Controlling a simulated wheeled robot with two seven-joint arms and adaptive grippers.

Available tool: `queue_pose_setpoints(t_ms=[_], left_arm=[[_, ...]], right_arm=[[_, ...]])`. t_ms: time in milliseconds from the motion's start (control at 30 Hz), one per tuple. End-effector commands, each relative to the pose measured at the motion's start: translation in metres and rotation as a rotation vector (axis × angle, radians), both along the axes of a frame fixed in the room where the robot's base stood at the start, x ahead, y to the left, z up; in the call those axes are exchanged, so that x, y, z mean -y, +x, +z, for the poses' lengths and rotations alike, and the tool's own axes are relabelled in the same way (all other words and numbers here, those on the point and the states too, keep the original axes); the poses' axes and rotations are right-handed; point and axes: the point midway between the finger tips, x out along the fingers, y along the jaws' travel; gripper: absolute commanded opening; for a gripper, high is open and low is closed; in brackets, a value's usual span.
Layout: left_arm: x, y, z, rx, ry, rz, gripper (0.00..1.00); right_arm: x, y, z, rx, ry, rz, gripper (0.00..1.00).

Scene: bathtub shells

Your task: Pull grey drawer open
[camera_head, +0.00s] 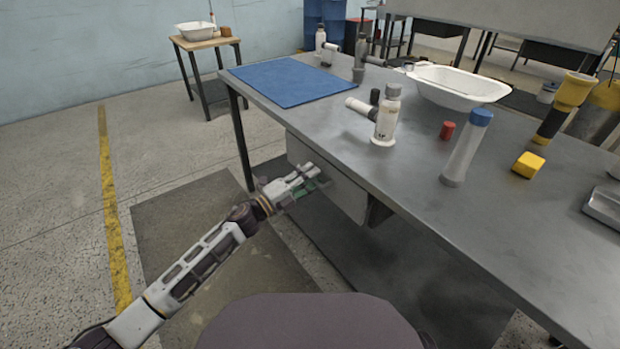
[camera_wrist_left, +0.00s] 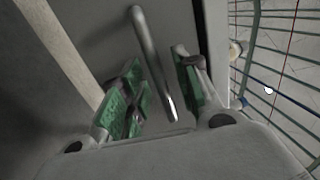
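The grey drawer (camera_head: 345,193) sits under the near-left part of the metal table, and its front looks closed against the frame. My left gripper (camera_head: 312,176) is at the drawer front, covering the handle in the head view. In the left wrist view the bar handle (camera_wrist_left: 150,60) shows as a grey metal rod. My left gripper (camera_wrist_left: 160,88) has its green-padded fingers on either side of the handle, with gaps still visible, so it is open around the bar. My right gripper is not in view.
The metal table (camera_head: 400,170) carries a blue mat (camera_head: 290,80), a white basin (camera_head: 455,85), several bottles and a yellow block (camera_head: 528,164). A table leg (camera_head: 241,140) stands left of the drawer. The floor left of the drawer is clear, with a dark mat (camera_head: 180,225).

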Motion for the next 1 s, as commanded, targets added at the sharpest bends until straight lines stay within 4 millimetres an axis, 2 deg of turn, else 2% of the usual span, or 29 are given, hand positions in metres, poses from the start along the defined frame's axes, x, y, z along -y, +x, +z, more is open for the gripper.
queue_pose_setpoints(t_ms=[367, 600, 1000], left_arm=[[0.0021, 0.0013, 0.0008, 0.0, 0.0, 0.0, 0.32], [0.002, 0.0012, 0.0006, 0.0, 0.0, 0.0, 0.01], [0.0016, 0.0009, 0.0002, -0.001, 0.001, 0.0, 0.0]], right_arm=[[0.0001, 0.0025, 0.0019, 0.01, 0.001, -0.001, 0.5], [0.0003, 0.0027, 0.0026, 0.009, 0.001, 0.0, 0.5], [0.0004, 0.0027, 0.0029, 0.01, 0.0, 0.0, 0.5]])
